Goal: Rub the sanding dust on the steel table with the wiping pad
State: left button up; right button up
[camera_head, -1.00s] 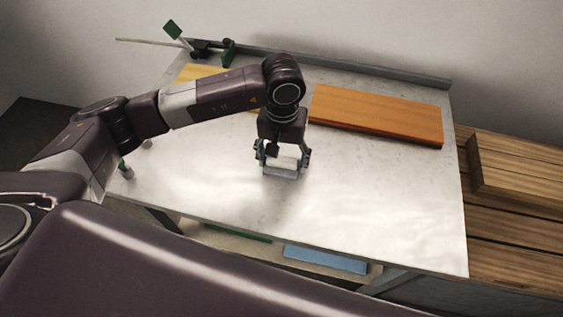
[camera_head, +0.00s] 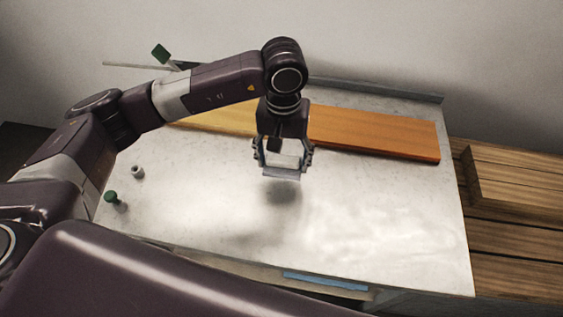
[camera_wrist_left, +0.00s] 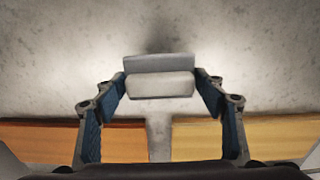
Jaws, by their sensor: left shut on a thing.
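My left gripper (camera_head: 283,165) is shut on the wiping pad (camera_head: 281,174), a pale grey-white block. It holds the pad above the steel table (camera_head: 400,190), with a dark shadow on the tabletop below and a gap between. In the left wrist view the pad (camera_wrist_left: 160,84) sits between the blue-lined fingers of the left gripper (camera_wrist_left: 160,90). Whitish patches show on the mottled grey tabletop at the front middle and right; I cannot tell dust from glare there. My right gripper is not in view.
An orange-brown board (camera_head: 375,133) and a yellower board (camera_head: 220,117) lie along the back of the table. A green-topped knob (camera_head: 112,198) and a small grey cylinder (camera_head: 137,172) stand at the left. Wooden planks (camera_head: 515,225) lie right of the table. The front middle is clear.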

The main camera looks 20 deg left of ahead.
pick_arm(q)
jog(key=shift+r, duration=1.05)
